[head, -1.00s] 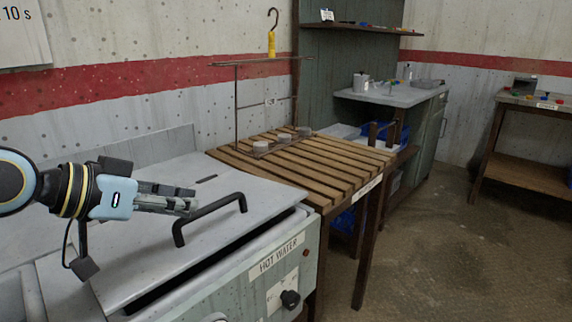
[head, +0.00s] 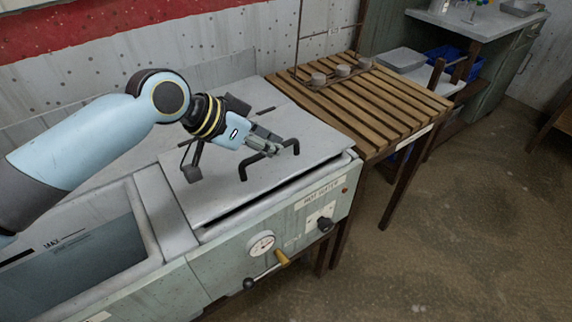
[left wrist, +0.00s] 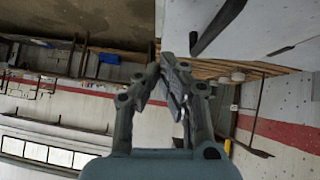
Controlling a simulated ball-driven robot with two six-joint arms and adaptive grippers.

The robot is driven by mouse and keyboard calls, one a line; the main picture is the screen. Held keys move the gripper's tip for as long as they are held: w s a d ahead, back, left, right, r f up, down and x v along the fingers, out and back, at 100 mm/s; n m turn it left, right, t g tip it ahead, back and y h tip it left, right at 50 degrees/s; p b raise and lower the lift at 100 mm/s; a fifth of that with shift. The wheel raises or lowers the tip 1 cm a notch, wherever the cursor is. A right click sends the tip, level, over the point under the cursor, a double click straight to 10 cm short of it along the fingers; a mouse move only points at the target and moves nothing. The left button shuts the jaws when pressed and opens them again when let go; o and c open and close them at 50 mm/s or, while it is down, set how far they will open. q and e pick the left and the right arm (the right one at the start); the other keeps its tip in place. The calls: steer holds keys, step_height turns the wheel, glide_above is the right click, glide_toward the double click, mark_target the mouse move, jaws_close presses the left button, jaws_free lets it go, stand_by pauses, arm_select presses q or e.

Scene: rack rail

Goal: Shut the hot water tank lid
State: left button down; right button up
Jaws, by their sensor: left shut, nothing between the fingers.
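The hot water tank lid (head: 222,187) is a grey metal plate with a black bar handle (head: 243,168). It lies nearly flat over the tank (head: 288,210), labelled HOT WATER. A dark gap shows under its front edge. In the left wrist view the lid (left wrist: 275,25) is the pale surface at the top right, and the handle (left wrist: 218,25) is a dark bar. My left gripper (head: 275,151) is shut and empty, over the lid by the handle. Whether it touches either is unclear. Its fingers also show in the left wrist view (left wrist: 174,72). My right gripper is not in view.
An open basin (head: 85,255) marked MAX stands left of the lid. A slatted wooden rack (head: 385,105) with grey pucks adjoins on the right. The floor in front is clear.

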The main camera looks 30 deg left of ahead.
mark_target(285, 179)
arm_select(q)
steer(key=x, duration=0.4)
steer(key=shift+d+f, duration=0.2)
steer(key=shift+f, duration=1.05)
steer(key=shift+s+f, duration=0.1)
steer(key=shift+f, duration=0.65)
steer(key=f+b, duration=0.1)
steer(key=f, duration=0.1)
steer(key=d+f+b, duration=0.1)
steer(key=f, duration=0.1)
steer(key=shift+s+f+b, duration=0.2)
steer(key=shift+f+b, duration=0.1)
steer(key=shift+b, duration=0.05)
steer(key=shift+r, duration=0.1)
